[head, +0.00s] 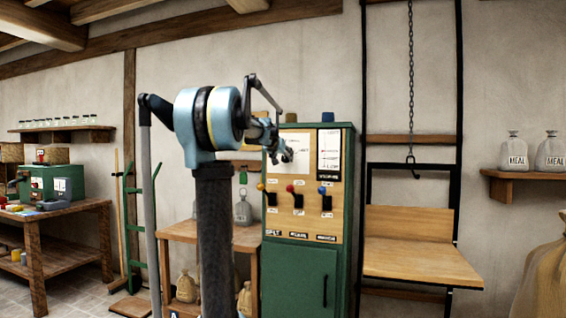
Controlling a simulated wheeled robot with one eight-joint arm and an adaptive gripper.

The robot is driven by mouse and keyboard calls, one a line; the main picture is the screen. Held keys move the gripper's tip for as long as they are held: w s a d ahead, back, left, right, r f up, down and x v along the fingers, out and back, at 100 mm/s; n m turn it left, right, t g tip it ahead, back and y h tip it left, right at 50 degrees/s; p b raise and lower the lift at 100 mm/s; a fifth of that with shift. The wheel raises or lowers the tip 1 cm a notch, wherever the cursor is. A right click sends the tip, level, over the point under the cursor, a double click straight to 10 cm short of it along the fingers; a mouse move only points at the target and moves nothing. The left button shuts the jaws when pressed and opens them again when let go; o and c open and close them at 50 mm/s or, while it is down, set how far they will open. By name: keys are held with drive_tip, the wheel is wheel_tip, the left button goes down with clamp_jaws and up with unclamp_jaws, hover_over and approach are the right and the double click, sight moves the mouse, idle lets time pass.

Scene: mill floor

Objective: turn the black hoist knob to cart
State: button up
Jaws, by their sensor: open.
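A green control cabinet (300,275) with a wooden front panel (325,225) stands right of centre. A white label plate with small markings sits at the top of the panel, partly behind my gripper (284,153). My gripper reaches in front of that plate from the left, seen small and from behind, and is open. I cannot make out the black hoist knob; my gripper covers the middle of the plate. I cannot tell whether my gripper touches anything there. The hoist hook (410,160) hangs on a chain right of the cabinet.
Below the plate are three levers with yellow (261,187), red (290,188) and blue (322,190) tops. A wooden hoist platform (422,262) is on the right, in a black frame. A workbench (70,222) stands at the left. A shelf (520,178) holds meal sacks.

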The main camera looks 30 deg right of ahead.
sight(285, 159)
drive_tip(key=shift+x, duration=1.55)
drive_tip(key=c, duration=1)
